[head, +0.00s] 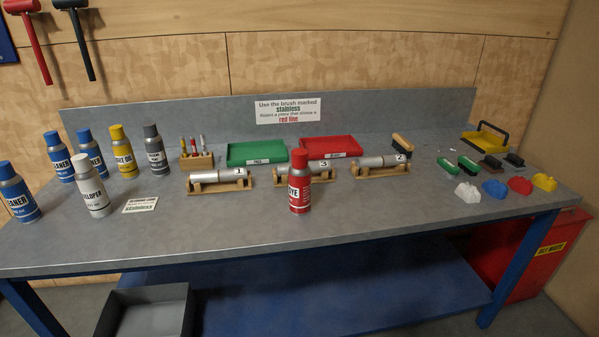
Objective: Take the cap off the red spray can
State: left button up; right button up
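The red spray can (299,193) stands upright near the middle of the grey workbench, toward its front half. It carries white lettering ending in "YE", and its red cap (299,159) is on top. It stands in front of the metal pieces numbered 1 and 3 and hides part of piece 3 and its wooden cradle. Neither of my grippers is in the head view.
Several other cans, including a white one (91,186) and a yellow one (123,152), stand at the left. Numbered metal pieces in wooden cradles, green (236,161) and red trays lie behind. Brushes and coloured blocks (495,189) are at the right. The front strip is clear.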

aim_at(300, 156)
jog(key=u, duration=0.05)
jog(key=k, duration=0.45)
jog(key=z, duration=0.95)
jog(key=i, duration=1.45)
jog(key=u, duration=0.8)
